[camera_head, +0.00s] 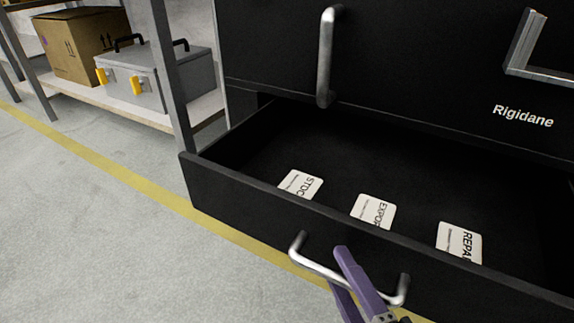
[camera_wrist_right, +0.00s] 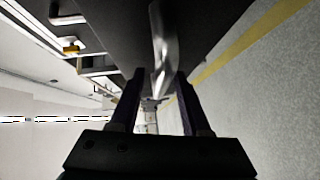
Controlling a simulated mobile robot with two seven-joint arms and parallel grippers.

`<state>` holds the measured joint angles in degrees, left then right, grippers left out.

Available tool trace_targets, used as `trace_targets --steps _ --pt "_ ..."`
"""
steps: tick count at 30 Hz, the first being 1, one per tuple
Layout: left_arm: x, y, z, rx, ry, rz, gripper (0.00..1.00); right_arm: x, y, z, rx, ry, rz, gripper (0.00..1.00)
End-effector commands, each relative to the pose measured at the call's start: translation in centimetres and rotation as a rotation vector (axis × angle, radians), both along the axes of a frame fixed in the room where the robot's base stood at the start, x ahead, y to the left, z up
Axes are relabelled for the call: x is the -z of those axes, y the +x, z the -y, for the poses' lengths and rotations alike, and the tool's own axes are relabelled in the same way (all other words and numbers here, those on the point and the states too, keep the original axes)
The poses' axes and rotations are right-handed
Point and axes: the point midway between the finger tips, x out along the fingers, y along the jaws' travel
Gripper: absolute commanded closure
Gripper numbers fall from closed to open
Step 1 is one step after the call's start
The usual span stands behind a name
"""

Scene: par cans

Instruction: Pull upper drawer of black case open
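The black case (camera_head: 400,60) has an open drawer (camera_head: 235,186) below its front panel, pulled well out. Three white labels lie inside it, reading STOC, EXPO and REPA as far as they show. A silver bar handle (camera_head: 312,264) is on the drawer front. My right gripper (camera_head: 340,268), with purple fingers, is at this handle. In the right wrist view the metal bar (camera_wrist_right: 160,50) runs between the two fingers (camera_wrist_right: 159,80), with a gap on each side. My left gripper is not in view.
Another silver handle (camera_head: 326,55) is on the panel above, and an angled one (camera_head: 526,45) is at the upper right. A shelf at the left holds a cardboard box (camera_head: 80,45) and a grey toolbox (camera_head: 165,82). The grey floor (camera_head: 100,240) at the left is clear.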

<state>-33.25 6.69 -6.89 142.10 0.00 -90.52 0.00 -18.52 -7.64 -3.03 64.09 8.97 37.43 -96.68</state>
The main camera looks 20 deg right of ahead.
Motion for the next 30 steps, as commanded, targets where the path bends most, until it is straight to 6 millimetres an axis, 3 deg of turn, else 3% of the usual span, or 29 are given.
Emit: trace_targets --steps 10,22,30 --pt "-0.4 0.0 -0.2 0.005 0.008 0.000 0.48 -0.1 -0.7 0.0 0.000 -0.001 -0.004 0.50" --pt "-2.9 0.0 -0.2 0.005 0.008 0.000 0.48 -1.2 -8.0 -0.5 0.000 0.001 -0.006 0.50" --pt "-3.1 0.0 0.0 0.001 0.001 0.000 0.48 -1.3 -9.9 -0.7 0.000 0.000 -0.002 0.50"
